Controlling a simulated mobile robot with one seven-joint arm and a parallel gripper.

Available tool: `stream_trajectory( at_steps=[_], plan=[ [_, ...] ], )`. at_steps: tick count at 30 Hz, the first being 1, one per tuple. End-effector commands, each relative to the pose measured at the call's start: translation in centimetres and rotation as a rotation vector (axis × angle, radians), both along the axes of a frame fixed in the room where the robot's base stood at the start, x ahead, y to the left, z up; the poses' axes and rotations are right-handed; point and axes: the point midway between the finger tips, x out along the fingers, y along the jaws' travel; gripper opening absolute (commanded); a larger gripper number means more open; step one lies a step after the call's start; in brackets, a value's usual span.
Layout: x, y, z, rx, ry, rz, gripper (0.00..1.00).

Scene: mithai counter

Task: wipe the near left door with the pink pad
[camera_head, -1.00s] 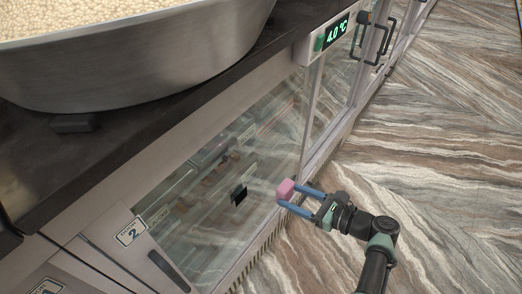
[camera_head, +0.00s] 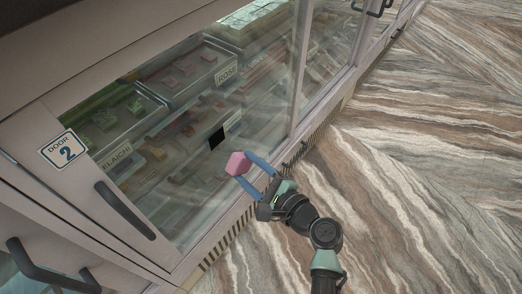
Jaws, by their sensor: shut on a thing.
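My gripper (camera_head: 241,170) has two blue fingers shut on a small pink pad (camera_head: 238,164). It holds the pad in front of the glass door marked "DOOR 2" (camera_head: 178,135), low and right of the glass's middle. I cannot tell whether the pad touches the glass. A black square mark (camera_head: 217,138) shows on the glass, just up and left of the pad. The door has a dark vertical handle (camera_head: 124,210) on its left frame. Hazy smears show on the glass, though reflections make them hard to tell apart.
Trays of sweets (camera_head: 128,110) show behind the glass. Another dark handle (camera_head: 50,268) sticks out at the lower left. More glass doors (camera_head: 330,50) run off to the upper right, with handles (camera_head: 374,6). The striped floor (camera_head: 430,170) on the right is clear.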

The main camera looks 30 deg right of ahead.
Motion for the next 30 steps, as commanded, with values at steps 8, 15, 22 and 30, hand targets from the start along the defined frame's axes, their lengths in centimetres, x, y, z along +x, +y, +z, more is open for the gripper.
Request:
stream_trajectory(
  at_steps=[8,15,22,30],
  plan=[
    [2.2,0.8,0.0,-0.003,-0.001,0.001,0.17],
    [4.4,1.7,0.0,-0.002,0.0,0.002,0.17],
    [5.4,2.0,0.0,0.0,0.0,0.0,0.17],
    [5.5,2.0,0.0,0.0,0.0,0.0,0.17]
  ],
)
